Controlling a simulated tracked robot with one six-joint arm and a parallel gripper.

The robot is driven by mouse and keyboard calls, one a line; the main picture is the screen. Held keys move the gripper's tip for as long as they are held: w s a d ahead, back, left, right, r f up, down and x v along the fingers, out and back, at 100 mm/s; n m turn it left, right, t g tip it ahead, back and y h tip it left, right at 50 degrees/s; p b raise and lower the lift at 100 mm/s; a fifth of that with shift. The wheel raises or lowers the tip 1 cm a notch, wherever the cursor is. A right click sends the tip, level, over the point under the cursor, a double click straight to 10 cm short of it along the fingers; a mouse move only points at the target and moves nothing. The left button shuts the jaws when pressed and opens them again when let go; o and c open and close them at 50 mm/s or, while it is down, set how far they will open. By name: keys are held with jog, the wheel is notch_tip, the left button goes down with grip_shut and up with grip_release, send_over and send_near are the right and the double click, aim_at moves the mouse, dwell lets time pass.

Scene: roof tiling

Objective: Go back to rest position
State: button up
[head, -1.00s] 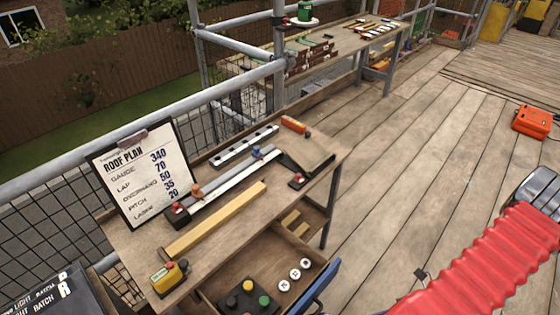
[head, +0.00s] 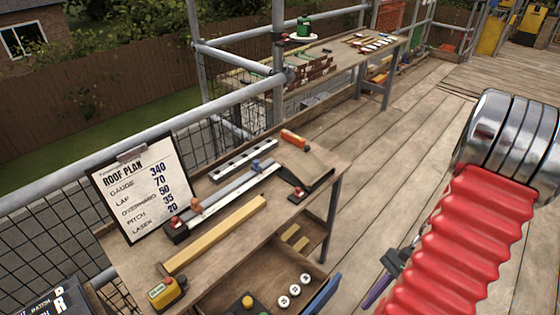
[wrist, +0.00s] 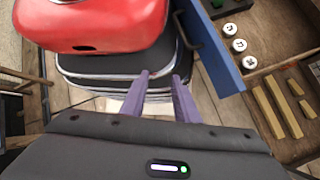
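My gripper (wrist: 160,76) shows in the wrist view with its two purple fingers apart and nothing between them. It hangs over my own red and dark body, just beside the blue drawer front (wrist: 206,45). The fingers do not touch the drawer.
The workbench (head: 225,260) carries a roof plan clipboard (head: 142,188), a yellow wooden batten (head: 215,234), metal rails and a yellow device (head: 166,293). A railing (head: 130,141) runs behind it. A second bench (head: 340,62) stands farther back. The plank deck (head: 400,140) between is clear.

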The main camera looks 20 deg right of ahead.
jog(key=w+a+r+n+t+h, duration=0.1)
jog(key=w+a+r+n+h, duration=0.2)
jog(key=w+r+n+h, duration=0.25)
jog(key=w+a+r+n+t+h, duration=0.1)
jog(key=w+a+r+n+h, duration=0.15)
jog(key=w+r+n, duration=0.4)
jog(key=a+r+n+t, duration=0.5)
jog(key=a+r+n, duration=0.2)
jog(key=a+r, duration=0.9)
jog(key=shift+w, duration=0.3)
jog(key=shift+s, duration=0.1)
